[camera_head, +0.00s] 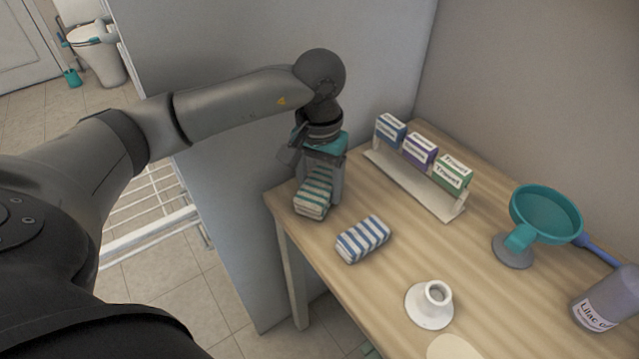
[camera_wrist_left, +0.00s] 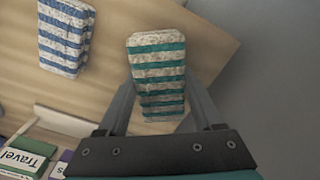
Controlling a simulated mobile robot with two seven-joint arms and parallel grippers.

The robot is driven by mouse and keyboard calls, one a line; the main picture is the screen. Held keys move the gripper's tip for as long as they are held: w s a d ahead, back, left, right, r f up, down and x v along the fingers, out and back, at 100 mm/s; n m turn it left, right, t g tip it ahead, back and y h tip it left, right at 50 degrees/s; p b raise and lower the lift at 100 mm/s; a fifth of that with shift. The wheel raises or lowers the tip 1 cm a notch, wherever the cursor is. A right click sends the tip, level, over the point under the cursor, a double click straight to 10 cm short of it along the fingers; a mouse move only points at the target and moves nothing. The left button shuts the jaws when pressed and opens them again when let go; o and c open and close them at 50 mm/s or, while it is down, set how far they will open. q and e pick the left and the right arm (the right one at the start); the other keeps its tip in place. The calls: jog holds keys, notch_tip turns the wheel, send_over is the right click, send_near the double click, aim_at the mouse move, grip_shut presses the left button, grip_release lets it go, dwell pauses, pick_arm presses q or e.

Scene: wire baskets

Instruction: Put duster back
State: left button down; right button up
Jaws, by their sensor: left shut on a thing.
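A teal-and-white striped cloth, seemingly the duster (camera_head: 313,193), is between the fingers of my left gripper (camera_head: 322,183), at the table's far left corner. It also shows in the left wrist view (camera_wrist_left: 157,62), where the gripper (camera_wrist_left: 163,100) is shut on its near end and its far end sticks out beyond the fingers. I cannot tell whether the cloth touches the tabletop. A similar blue-and-white striped cloth (camera_head: 363,238) lies flat on the table. My right gripper is out of view.
The wooden table (camera_head: 390,290) bears a white rack (camera_head: 415,185) with small labelled boxes, a white round stand (camera_head: 430,303), a teal dish (camera_head: 545,213) on a grey base and a lilac bottle (camera_head: 606,300). A grey panel (camera_head: 250,120) stands behind. A white wire basket (camera_head: 150,205) is left.

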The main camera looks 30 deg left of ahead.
pick_arm(q)
jog(key=shift+f+b, duration=0.65)
dwell(0.4)
grip_release()
dwell(0.4)
jog(key=shift+r, duration=0.1)
jog(key=shift+r+p, duration=2.6)
jog(key=shift+r, duration=1.5)
jog(key=shift+r, duration=0.1)
